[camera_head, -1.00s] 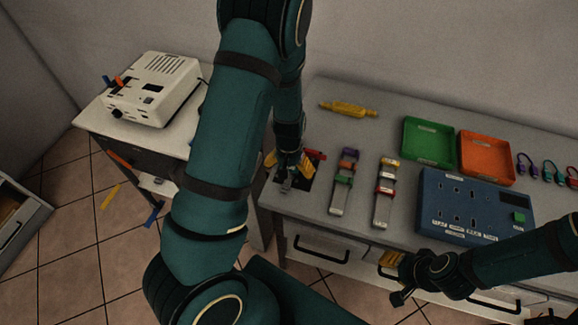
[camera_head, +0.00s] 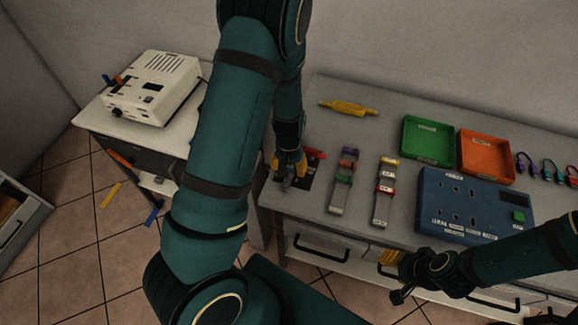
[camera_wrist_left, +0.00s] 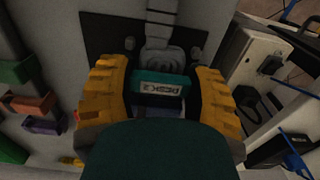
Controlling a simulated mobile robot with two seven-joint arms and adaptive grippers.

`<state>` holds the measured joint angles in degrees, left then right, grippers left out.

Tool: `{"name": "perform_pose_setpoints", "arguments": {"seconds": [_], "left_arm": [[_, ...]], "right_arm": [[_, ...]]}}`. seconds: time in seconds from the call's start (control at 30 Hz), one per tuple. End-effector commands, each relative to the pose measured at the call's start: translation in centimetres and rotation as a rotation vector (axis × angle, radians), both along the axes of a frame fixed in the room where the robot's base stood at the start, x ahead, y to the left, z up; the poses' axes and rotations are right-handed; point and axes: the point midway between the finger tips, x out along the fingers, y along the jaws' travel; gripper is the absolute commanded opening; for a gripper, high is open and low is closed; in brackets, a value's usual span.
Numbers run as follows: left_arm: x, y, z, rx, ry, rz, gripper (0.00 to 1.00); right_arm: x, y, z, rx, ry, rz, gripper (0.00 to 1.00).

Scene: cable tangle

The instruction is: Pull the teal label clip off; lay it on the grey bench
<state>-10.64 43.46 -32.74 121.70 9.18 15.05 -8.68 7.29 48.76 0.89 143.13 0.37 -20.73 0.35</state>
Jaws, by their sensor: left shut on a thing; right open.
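The teal label clip (camera_wrist_left: 158,84) shows in the left wrist view, with a pale printed label on its face. My left gripper (camera_wrist_left: 160,92) is shut on it, with a yellow finger on each side. The clip is over a dark plate (camera_wrist_left: 100,38) with a grey ribbed strap (camera_wrist_left: 160,22); whether it still touches the strap I cannot tell. In the head view my left gripper (camera_head: 289,168) is at the left end of the grey bench (camera_head: 390,110), and the clip is hidden there. My right gripper (camera_head: 394,275) is open and empty at the bench's front edge.
Two grey strips with coloured clips (camera_head: 343,180) (camera_head: 383,192) lie right of my left gripper. A blue panel (camera_head: 475,205), a green tray (camera_head: 428,140) and an orange tray (camera_head: 486,156) stand further right. A yellow tool (camera_head: 348,107) lies behind.

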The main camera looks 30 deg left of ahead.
Motion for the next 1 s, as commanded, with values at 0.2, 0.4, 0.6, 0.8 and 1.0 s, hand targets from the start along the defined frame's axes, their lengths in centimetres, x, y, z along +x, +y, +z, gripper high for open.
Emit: {"name": "perform_pose_setpoints", "arguments": {"seconds": [0.2, 0.4, 0.6, 0.8, 1.0], "left_arm": [[0.0, 0.0, 0.2, 0.000, 0.000, 0.000, 0.17], [0.0, 0.0, 1.0, 0.000, 0.000, 0.000, 0.17], [0.0, 0.0, 1.9, 0.000, 0.000, 0.000, 0.16], [0.0, 0.0, 2.8, 0.000, 0.000, 0.000, 0.16], [0.0, 0.0, 3.7, 0.000, -0.001, 0.000, 0.16]], "right_arm": [[0.0, 0.0, 0.2, 0.000, 0.000, 0.000, 0.47], [0.0, 0.0, 0.9, 0.000, 0.000, 0.000, 0.47], [0.0, 0.0, 1.7, 0.000, 0.000, 0.000, 0.47], [0.0, 0.0, 2.5, 0.000, 0.000, 0.000, 0.47], [0.0, 0.0, 3.2, 0.000, 0.000, 0.000, 0.47]]}}
